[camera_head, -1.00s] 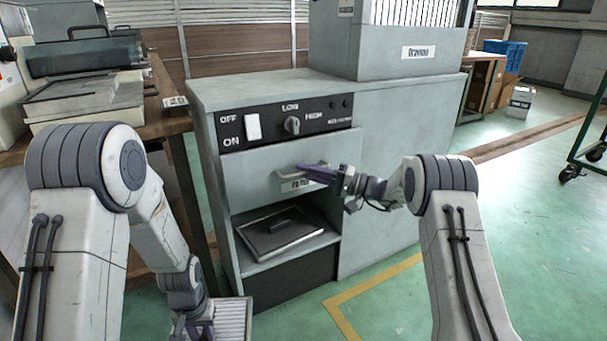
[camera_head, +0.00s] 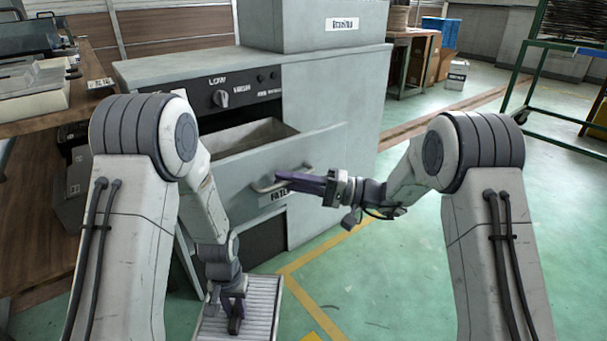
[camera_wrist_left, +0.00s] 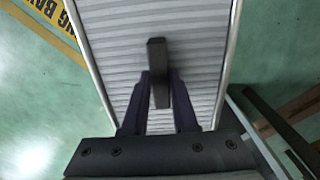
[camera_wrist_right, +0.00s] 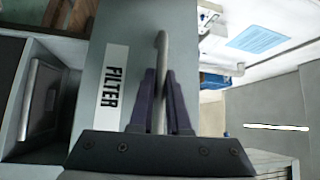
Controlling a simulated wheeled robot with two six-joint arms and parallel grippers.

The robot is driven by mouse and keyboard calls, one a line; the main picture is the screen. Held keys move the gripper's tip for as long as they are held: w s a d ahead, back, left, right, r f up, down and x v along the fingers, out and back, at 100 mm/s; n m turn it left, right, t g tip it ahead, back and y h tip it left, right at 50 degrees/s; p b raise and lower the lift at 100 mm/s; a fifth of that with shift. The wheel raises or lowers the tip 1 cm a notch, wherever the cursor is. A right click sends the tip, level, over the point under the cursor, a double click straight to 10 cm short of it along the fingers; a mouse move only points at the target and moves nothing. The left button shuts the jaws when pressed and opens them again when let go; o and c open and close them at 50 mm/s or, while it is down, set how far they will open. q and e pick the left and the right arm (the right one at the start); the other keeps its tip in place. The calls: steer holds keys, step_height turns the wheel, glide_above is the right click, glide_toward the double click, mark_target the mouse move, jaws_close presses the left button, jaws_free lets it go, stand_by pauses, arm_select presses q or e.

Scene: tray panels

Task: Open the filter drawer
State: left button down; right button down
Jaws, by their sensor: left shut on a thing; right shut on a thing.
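The filter drawer (camera_head: 317,151) of the grey cabinet stands pulled out, and its empty-looking inside shows above the front panel. My right gripper (camera_head: 285,177) is shut on the drawer's bar handle (camera_head: 264,188). In the right wrist view the handle (camera_wrist_right: 161,60) runs between the fingers, beside the FILTER label (camera_wrist_right: 111,86). My left gripper (camera_head: 234,312) is low in front of the cabinet, shut on the dark grip (camera_wrist_left: 157,62) of a ribbed grey filter panel (camera_wrist_left: 110,50). The panel also shows in the head view (camera_head: 265,300).
The control panel with its knob (camera_head: 221,98) is above the drawer, partly hidden by my left arm. A wooden bench (camera_head: 40,205) stands at the left. A green-framed cart (camera_head: 560,135) is at the right. Green floor is clear between cabinet and cart.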

arm_select(q)
steer(key=shift+w+d, duration=0.1)
steer(key=shift+d, duration=0.1)
arm_select(e)
steer(key=shift+s+d, duration=0.15)
steer(key=c, duration=0.9)
jaws_free()
arm_select(q)
step_height(320, 180, up, 3)
steer(key=p, duration=0.3)
arm_select(e)
steer(key=d+f, duration=0.1)
steer(key=d, duration=1.1)
steer(key=shift+s+f, duration=0.35)
steer(key=shift+s, duration=0.05)
steer(key=shift+a, duration=0.1)
